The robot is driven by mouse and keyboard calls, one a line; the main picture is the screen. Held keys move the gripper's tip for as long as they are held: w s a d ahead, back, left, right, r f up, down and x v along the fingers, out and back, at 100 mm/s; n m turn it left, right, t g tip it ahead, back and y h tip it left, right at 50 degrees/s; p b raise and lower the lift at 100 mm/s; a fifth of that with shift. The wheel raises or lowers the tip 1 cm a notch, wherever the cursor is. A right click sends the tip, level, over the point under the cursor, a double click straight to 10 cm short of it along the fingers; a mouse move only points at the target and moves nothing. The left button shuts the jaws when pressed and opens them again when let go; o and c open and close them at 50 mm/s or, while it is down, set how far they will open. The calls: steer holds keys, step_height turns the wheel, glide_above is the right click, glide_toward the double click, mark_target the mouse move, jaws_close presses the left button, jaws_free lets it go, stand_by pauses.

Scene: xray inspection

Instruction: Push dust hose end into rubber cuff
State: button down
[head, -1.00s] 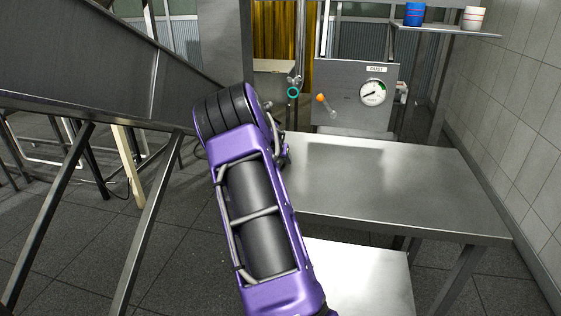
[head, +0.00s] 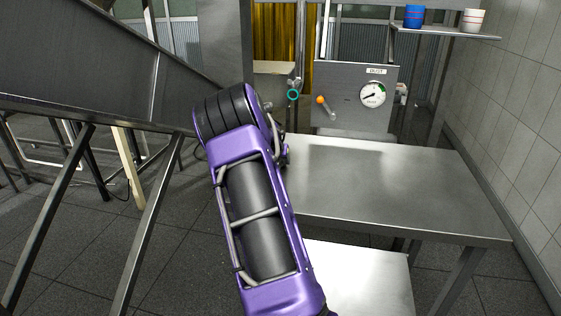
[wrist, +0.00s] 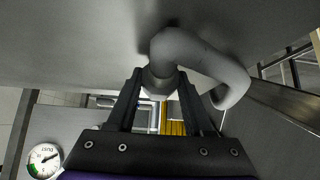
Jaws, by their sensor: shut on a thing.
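My gripper (wrist: 160,74) is shut on a grey, bent dust hose (wrist: 205,62). The wrist view shows the two dark fingers on either side of the hose end. The hose curves from between the fingertips to the right and then back down. The wrist view does not let me make out the rubber cuff or tell whether the hose end touches it. In the head view my purple arm hides the gripper and most of what it holds.
A bare steel table (head: 400,190) stands right of my arm, with a lower shelf (head: 365,275). Behind it is a panel with a dust gauge (head: 373,94) and an orange-knobbed lever (head: 326,106). A sloping steel chute (head: 90,60) is close on the left.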

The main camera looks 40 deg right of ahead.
steer(key=shift+r+p, duration=1.4)
steer(key=shift+r, duration=1.8)
